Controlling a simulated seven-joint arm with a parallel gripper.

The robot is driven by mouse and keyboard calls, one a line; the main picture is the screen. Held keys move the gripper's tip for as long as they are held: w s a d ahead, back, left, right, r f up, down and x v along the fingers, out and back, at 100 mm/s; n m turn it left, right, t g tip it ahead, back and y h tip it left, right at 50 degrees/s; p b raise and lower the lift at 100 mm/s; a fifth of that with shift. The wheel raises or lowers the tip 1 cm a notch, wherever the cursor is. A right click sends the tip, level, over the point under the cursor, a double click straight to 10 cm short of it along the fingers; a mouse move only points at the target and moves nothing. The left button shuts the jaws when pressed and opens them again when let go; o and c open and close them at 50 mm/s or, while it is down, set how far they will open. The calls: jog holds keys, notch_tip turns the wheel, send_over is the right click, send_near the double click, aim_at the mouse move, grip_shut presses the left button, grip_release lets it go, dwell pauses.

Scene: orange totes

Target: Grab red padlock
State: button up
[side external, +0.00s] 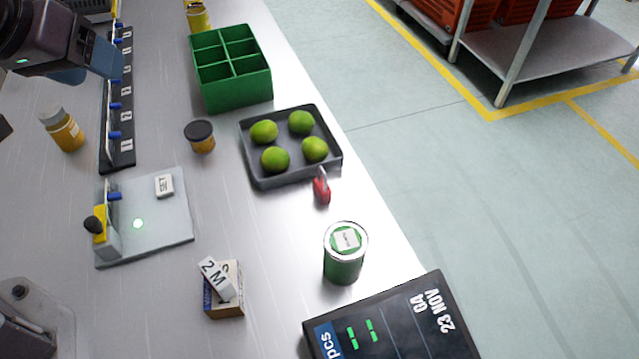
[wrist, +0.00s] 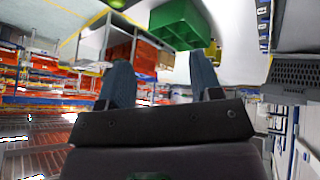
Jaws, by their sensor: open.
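The red padlock (side external: 321,190) lies on the metal table in the side external view, just below the lower right corner of the grey tray and above the green can. Its grey shackle points up toward the tray. My gripper shows in the wrist view (wrist: 158,82) with its two blue-grey fingers apart and nothing between them. In the side external view, part of my arm is at the upper left, far from the padlock. The padlock cannot be seen in the wrist view.
The grey tray (side external: 250,165) holds several green limes. A green divided box (side external: 238,95), a dark-lidded jar (side external: 201,138), a green can (side external: 344,262), a small box (side external: 226,303) and a black display (side external: 395,325) stand around. The table's right edge is close to the padlock.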

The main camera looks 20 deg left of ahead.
aim_at(322, 184)
jog(key=w+d+f+n+t+h, duration=0.25)
jog(key=d+f+n+h, duration=0.25)
jog(key=d+f+n, duration=0.5)
jog(key=w+d+f+n+t+h, duration=0.2)
jog(key=w+d+f+n+h, duration=0.2)
jog(key=d+f+n+h, duration=0.5)
jog(key=f+n+t+y, duration=0.1)
jog(key=n, duration=0.1)
jog(key=d+f+n+t+y, duration=0.1)
jog(key=f+n+y, duration=0.1)
jog(key=d+f+n+t+y, duration=0.1)
jog(key=f+n+t+y, duration=0.1)
jog(key=n, duration=0.1)
jog(key=shift+w+d, duration=0.1)
jog(key=shift+w, duration=0.2)
jog(key=shift+w+d+f, duration=0.25)
jog(key=shift+w+d, duration=0.2)
jog(key=shift+w, duration=0.35)
jog(key=shift+x, duration=2.85)
